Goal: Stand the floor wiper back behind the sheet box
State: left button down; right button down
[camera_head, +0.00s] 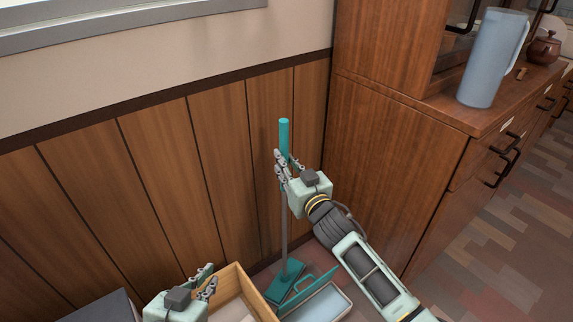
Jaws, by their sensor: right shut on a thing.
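The floor wiper (284,245) stands roughly upright near the wood-panelled wall, with a teal grip at the top, a thin grey pole and a teal head low down. My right gripper (283,167) is shut on it at the teal grip. A wooden box with light contents, which may be the sheet box (243,284), sits at the bottom, left of the wiper head. My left gripper (207,282) is open and empty at the bottom, just left of the wooden box. Whether the wiper head touches the floor is hard to tell.
A teal-edged tray or bin (318,304) with a handle lies right of the wooden box, close to the wiper head. A wooden cabinet (395,175) stands to the right, with a blue pitcher (492,60) on top. A dark grey surface (103,307) is at bottom left.

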pick_arm(q)
jog(key=shift+w+r, duration=0.1)
jog(key=shift+r, duration=0.05)
pick_arm(e)
jog(key=shift+r, duration=0.1)
jog(key=c, duration=1.6)
grip_release()
